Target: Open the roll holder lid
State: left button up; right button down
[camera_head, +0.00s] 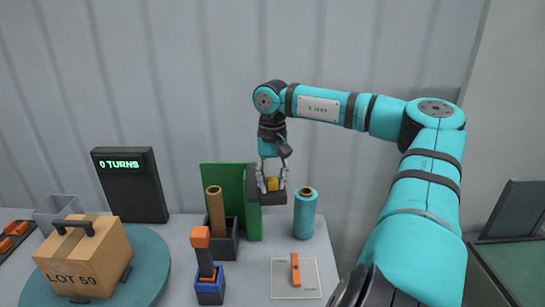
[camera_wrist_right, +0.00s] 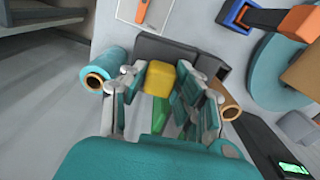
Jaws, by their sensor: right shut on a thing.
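My right gripper (camera_head: 271,180) is shut on a yellow knob (camera_head: 272,184); the knob also shows between the fingers in the right wrist view (camera_wrist_right: 158,78). A dark piece, which looks like the roll holder lid (camera_head: 273,197), sits just below the knob and shows as a dark plate in the right wrist view (camera_wrist_right: 190,52). The roll holder (camera_head: 221,243) is a dark box at the green panel (camera_head: 208,172), with a brown roll (camera_head: 215,208) standing upright in it. The fingers partly hide the lid, and its hinge is not clear. My left gripper is not in view.
A teal roll (camera_head: 305,215) stands right of the lid. An orange-topped lever (camera_head: 204,258) on a blue base stands in front. A white plate with an orange handle (camera_head: 295,270) lies front right. A carton (camera_head: 90,262) sits on a round teal table; a display (camera_head: 130,185) reads 0 TURNS.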

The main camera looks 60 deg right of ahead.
jog(key=shift+w+d+r, duration=0.1)
jog(key=shift+r, duration=0.1)
jog(key=c, duration=1.3)
grip_release()
jog(key=o, duration=0.3)
jog(key=shift+f, duration=0.1)
notch_tip(320, 180, up, 12)
